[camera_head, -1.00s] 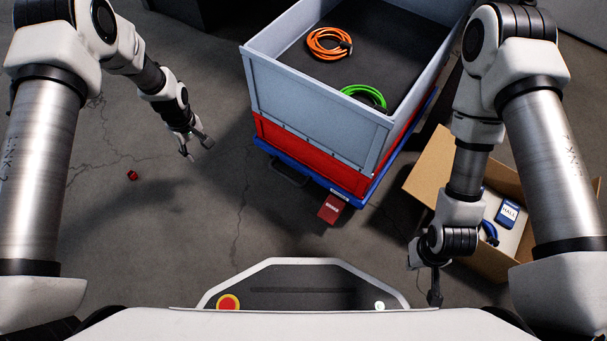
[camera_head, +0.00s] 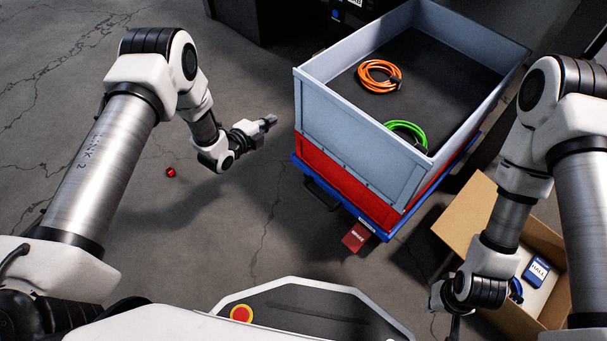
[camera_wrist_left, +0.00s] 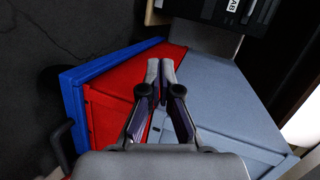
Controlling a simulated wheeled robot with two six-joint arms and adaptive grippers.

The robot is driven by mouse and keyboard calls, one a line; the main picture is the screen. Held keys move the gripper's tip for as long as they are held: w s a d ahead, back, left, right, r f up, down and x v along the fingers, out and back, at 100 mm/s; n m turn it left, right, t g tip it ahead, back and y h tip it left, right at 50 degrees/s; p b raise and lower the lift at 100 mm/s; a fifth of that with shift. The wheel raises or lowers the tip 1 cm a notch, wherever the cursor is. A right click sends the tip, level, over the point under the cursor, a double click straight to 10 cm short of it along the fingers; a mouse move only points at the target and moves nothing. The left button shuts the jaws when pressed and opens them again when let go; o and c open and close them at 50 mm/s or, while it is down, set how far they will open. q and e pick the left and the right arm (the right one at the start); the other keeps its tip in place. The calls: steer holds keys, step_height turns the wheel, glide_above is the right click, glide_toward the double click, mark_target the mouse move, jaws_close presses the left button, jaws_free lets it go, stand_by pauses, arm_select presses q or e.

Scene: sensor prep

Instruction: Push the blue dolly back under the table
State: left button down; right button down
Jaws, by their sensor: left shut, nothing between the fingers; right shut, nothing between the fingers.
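The blue dolly (camera_head: 311,175) stands on the floor right of the middle in the head view, with a red crate (camera_head: 322,160) on it and a grey crate (camera_head: 335,112) on top. Its blue edge also shows in the left wrist view (camera_wrist_left: 72,105). A dark handle and a red pedal-like piece (camera_head: 357,237) are at its near side. My left gripper (camera_head: 268,122) is shut and empty, left of the stacked crates; I cannot tell whether it touches them. My right gripper (camera_head: 453,325) is shut, low at the right beside the cardboard box. The table is not clearly visible.
The grey crate holds an orange cable coil (camera_head: 379,76) and a green one (camera_head: 405,130). An open cardboard box (camera_head: 462,225) with a blue-labelled item (camera_head: 538,271) stands close on the right. A small red object (camera_head: 171,172) lies on the floor at left.

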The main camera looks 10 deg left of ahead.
mark_target(310, 173)
arm_select(q)
steer(key=s+d+f+m+h+p, duration=0.1)
steer(key=s+f, duration=0.2)
steer(key=s, duration=0.3)
steer(key=s+d+f+m+g+h+p, duration=0.1)
steer(key=s+d+f, duration=0.1)
steer(key=s+f, duration=0.35)
steer(key=s+d+f+m+h, duration=0.1)
steer(key=s, duration=0.7)
steer(key=b+x, duration=0.7)
steer(key=x, duration=0.5)
steer(key=shift+w, duration=0.4)
steer(key=shift+w+d, duration=0.25)
steer(key=shift+w+d+r, duration=0.1)
steer(key=shift+w+r, duration=0.05)
steer(key=shift+w, duration=0.1)
